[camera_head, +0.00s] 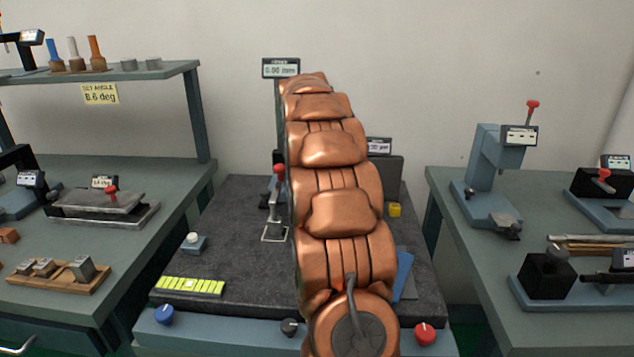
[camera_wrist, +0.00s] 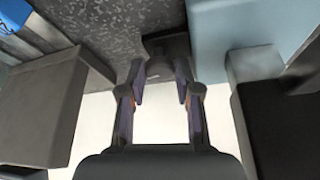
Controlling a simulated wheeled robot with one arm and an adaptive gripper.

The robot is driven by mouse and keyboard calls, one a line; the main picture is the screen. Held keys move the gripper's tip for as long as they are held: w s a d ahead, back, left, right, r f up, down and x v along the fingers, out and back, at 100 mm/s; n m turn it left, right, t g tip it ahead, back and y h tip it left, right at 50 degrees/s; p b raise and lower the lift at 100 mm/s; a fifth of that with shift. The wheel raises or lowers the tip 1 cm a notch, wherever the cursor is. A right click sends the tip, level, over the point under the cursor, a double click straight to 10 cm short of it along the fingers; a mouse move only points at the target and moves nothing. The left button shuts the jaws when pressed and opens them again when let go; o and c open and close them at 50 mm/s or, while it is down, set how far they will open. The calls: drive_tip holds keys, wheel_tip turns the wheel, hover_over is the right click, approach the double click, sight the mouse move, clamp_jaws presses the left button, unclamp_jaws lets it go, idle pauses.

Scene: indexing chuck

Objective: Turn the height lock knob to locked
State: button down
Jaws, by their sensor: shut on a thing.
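In the wrist view my gripper (camera_wrist: 160,73) has its two fingers on either side of a small dark knob (camera_wrist: 165,54), shut on it. The fingers hide the knob's sides, and I cannot read any lock mark or its turn. In the head view my copper arm covers the middle of the bench and hides my gripper and the knob. Behind the arm stands a tall height gauge column with a display (camera_head: 281,69) on top that reads about 0.00 mm.
A dark granite plate (camera_head: 235,215) lies under my arm, with a red-knobbed lever stand (camera_head: 277,200) on it. Blue (camera_head: 164,315), black (camera_head: 289,326) and red (camera_head: 424,333) knobs line its front. Benches with gauges stand left (camera_head: 150,225) and right (camera_head: 465,250). In the wrist view, grey blocks flank the fingers closely.

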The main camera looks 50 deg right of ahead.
drive_tip(key=shift+r, duration=0.1)
idle(0.5)
drive_tip(key=c, duration=0.8)
unclamp_jaws()
